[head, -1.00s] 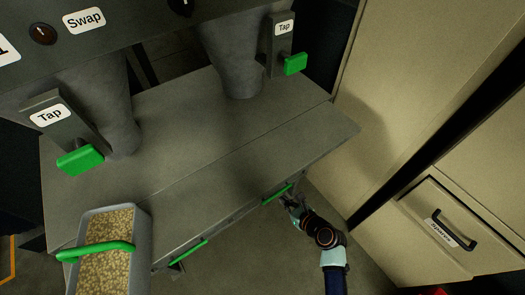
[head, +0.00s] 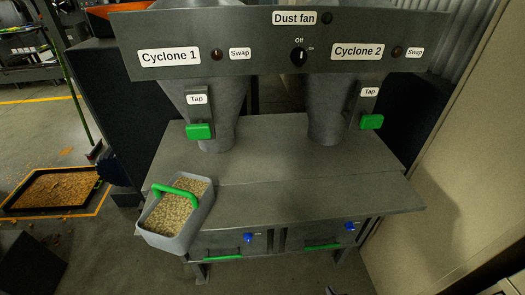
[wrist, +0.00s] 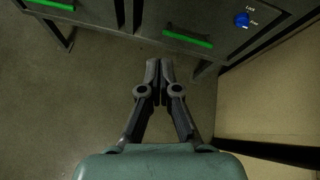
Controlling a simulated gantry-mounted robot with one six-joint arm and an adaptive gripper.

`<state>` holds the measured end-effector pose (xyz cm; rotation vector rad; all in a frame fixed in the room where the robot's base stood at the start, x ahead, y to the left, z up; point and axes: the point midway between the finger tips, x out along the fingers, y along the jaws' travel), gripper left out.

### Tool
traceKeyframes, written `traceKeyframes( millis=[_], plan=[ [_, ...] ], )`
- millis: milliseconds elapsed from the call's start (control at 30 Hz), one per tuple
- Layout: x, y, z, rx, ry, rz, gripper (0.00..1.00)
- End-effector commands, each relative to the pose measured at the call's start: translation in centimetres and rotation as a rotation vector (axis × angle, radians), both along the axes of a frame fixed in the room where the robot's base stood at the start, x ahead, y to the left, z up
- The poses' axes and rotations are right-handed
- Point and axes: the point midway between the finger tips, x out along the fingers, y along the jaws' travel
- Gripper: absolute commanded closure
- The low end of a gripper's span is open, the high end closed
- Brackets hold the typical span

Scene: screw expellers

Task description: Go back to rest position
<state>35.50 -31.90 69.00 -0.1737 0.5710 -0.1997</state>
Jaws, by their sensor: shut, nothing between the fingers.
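My gripper (wrist: 160,70) points forward over the floor in the wrist view, its two dark fingers together with nothing between them. Its tips show just below and left of the right drawer's green handle (wrist: 188,38), seemingly apart from it. The left drawer's green handle (wrist: 52,4) shows at the top left. In the head view my gripper is almost wholly out of frame; only a small dark part shows at the bottom edge. Both drawers look shut, with green handles (head: 222,258) (head: 322,246) below the grey table (head: 270,185).
A grey bin (head: 160,240) of pellets with a green handle sits at the table's left end. Blue lock knobs (head: 248,237) (head: 349,226) are on the drawer fronts. Green taps (head: 199,131) (head: 372,122) are by the cyclones. A beige cabinet (head: 460,190) stands close on the right.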

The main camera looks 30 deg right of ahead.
Motion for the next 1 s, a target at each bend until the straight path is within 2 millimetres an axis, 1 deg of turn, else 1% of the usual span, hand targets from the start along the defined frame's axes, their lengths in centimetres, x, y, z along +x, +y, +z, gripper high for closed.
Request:
traceKeyframes(
  millis=[33,167,267,367,400,467,500,567,600,667,700,833,867,900,1000],
  plan=[
    [1.4,1.0,1.7,-0.083,0.018,0.08,1.0],
    [4.1,4.0,4.9,-0.321,0.082,0.296,1.0],
    [6.2,6.9,7.8,-0.541,0.129,0.483,1.0],
    [8.3,10.7,11.6,-0.82,0.172,0.699,1.0],
    [9.1,12.6,13.5,-0.956,0.188,0.795,1.0],
    [10.1,15.7,16.4,-1.183,0.212,0.945,1.0],
    [10.5,17.9,18.5,-1.345,0.227,1.042,1.0],
    [10.7,21.0,21.5,-1.584,0.246,1.169,1.0],
    [10.7,22.9,23.4,-1.732,0.259,1.24,1.0],
    [10.3,25.4,26.0,-1.943,0.274,1.325,1.0],
    [10.0,27.0,27.7,-2.075,0.284,1.372,1.0],
    [8.0,31.5,32.8,-2.482,0.318,1.47,1.0],
    [7.4,32.5,34.0,-2.574,0.328,1.483,1.0],
    [7.1,32.7,36.1,-2.622,0.344,1.495,1.0],
    [7.3,32.2,39.6,-2.603,0.35,1.498,1.0]
  ],
)
